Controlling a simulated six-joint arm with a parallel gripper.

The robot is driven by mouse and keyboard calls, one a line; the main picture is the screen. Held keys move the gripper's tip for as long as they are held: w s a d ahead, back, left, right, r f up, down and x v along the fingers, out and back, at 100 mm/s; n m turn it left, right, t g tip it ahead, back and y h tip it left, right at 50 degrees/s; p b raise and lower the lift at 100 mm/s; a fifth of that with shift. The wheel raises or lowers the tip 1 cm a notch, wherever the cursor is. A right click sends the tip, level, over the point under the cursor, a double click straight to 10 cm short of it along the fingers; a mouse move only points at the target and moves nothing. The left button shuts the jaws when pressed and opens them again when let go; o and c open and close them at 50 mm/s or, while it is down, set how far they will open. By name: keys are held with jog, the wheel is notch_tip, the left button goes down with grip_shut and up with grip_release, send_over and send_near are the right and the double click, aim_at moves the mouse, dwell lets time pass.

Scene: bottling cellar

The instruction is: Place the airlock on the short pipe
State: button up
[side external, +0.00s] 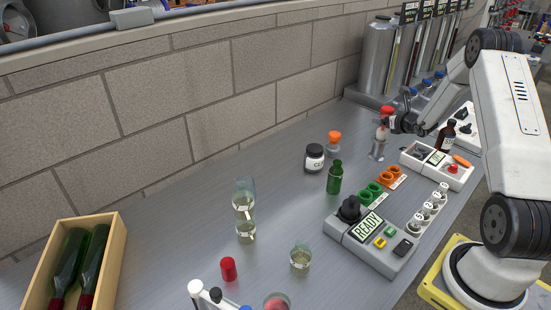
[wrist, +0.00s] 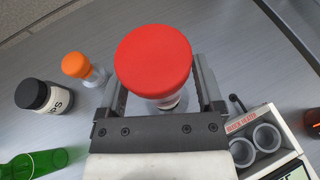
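The piece that I take for the airlock has a red cap (side external: 387,111) and a pale clear body (side external: 382,132). In the wrist view its red cap (wrist: 153,61) is large and covers most of the body. My gripper (side external: 391,122) is at its upper part, with one finger on each side of it. The cap hides where the fingers meet the body, so I cannot tell if they grip it. Below it in the side view is a greyish, shiny upright piece (side external: 377,153), possibly the short pipe. I cannot tell whether the two touch.
An orange-capped clear bottle (side external: 334,138), a black-lidded jar (side external: 314,157) and a green bottle (side external: 334,178) stand left of my gripper.

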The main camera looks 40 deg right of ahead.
jog(key=shift+r, duration=0.1)
dwell(0.3)
jog(key=shift+r, duration=0.15)
jog(key=v, duration=1.2)
jog(key=shift+a, duration=0.1)
dwell(0.4)
jog(key=w+a+n+g+y, duration=0.2)
jog(key=a+n+y, duration=0.2)
jog(key=a+n, duration=0.5)
jog(key=w+a+n+g+y, duration=0.2)
jog(key=a+n+y, duration=0.35)
jog(key=a, duration=0.85)
jog(key=s+a+n+g+h, duration=0.2)
jog(key=a+n, duration=0.6)
jog(key=n, duration=0.5)
jog(key=s+a+n+g+h, duration=0.2)
jog(key=s+a+n, duration=0.5)
jog(key=n, duration=0.6)
jog(key=shift+s+a+g, duration=0.25)
jog(key=shift+a+g, duration=0.6)
jog(key=shift+g, duration=0.05)
